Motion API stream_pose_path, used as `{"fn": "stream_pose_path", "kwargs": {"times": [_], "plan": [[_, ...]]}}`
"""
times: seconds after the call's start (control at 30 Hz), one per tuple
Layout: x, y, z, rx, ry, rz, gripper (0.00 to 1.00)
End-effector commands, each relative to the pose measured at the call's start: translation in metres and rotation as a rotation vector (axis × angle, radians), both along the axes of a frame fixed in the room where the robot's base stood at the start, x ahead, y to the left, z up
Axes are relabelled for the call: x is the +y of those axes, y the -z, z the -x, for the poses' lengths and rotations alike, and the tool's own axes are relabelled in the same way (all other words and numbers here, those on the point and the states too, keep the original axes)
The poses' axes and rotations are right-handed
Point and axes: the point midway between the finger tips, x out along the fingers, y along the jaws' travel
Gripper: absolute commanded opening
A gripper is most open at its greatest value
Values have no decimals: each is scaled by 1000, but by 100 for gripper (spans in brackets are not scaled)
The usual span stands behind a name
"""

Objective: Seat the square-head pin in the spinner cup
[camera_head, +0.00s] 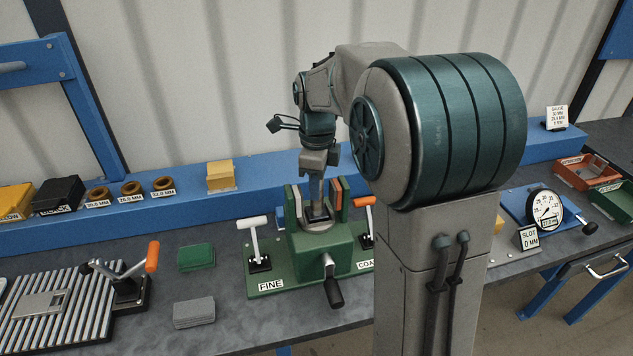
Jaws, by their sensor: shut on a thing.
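My gripper (317,200) points straight down between the two uprights of a green fixture (322,248) in the middle of the bench. It is shut on a small dark piece (318,213), which I take to be the square-head pin. The fingers hide most of it, so its head cannot be made out. A grey round seat (320,226), which looks like the spinner cup, sits just below it in the fixture. I cannot tell whether the pin touches the cup or is inside it.
The fixture has a white-handled lever (254,240) labelled FINE, an orange-handled lever (364,212) and a black crank handle (333,290). Green (196,257) and grey (194,313) blocks lie left. A slatted plate (55,310) and dial gauge (546,211) stand farther out. My arm hides the bench right of the fixture.

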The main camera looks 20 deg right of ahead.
Motion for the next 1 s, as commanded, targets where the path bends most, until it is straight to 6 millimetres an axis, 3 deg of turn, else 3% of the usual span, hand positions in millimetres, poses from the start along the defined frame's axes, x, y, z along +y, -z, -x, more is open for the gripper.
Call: {"fn": "stream_pose_path", "kwargs": {"times": [0.23,0.27,0.33,0.73,1.0], "plan": [[0,2,-1,-4,0,0,0],[0,3,0,0,0,0,32],[0,3,0,0,0,0,49],[0,-6,-1,-4,0,0,49],[0,-60,-1,-7,0,0,49]]}}
